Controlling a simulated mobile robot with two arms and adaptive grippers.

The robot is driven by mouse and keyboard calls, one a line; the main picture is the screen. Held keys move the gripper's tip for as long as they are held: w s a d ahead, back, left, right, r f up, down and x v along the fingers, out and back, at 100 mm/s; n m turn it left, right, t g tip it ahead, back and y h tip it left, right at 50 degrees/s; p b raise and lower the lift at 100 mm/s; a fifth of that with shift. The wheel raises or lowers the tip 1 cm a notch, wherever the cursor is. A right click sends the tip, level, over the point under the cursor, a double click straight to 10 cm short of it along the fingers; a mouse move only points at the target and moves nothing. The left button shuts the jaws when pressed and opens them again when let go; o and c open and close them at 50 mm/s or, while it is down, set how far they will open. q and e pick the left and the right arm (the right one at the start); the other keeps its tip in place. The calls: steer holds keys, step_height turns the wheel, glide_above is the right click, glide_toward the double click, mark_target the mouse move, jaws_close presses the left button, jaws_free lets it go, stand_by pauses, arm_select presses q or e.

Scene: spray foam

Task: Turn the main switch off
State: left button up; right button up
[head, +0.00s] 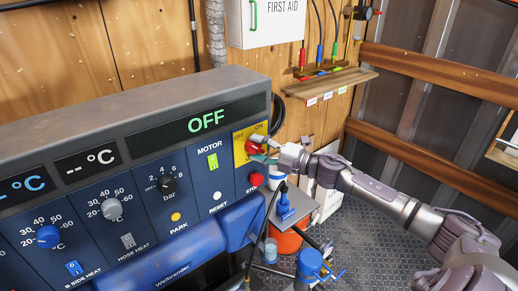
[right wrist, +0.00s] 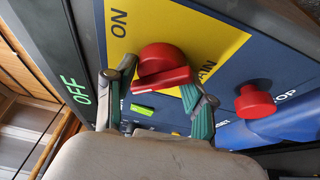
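The main switch is a red rotary knob with a bar handle (right wrist: 162,66) on a yellow plate (right wrist: 208,35) in the right wrist view. "ON" shows at the plate's upper left, and the "MAIN" lettering is partly hidden by a finger. In the head view the yellow plate (head: 240,153) is at the panel's right end, with the knob mostly hidden by my gripper. My right gripper (right wrist: 160,88) is open, with one finger on each side of the handle. I cannot tell whether the fingers touch it. My left gripper is not in view.
A red stop button (right wrist: 254,103) sits close beside the switch. The display (head: 206,119) reads "OFF" in green. A motor switch (head: 212,160) is lit green. A blue hose holder (head: 240,222), an orange bucket (head: 287,241) and a wooden shelf (head: 330,82) are nearby.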

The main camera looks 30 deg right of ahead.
steer(key=o, duration=0.3)
steer(key=shift+v, duration=6)
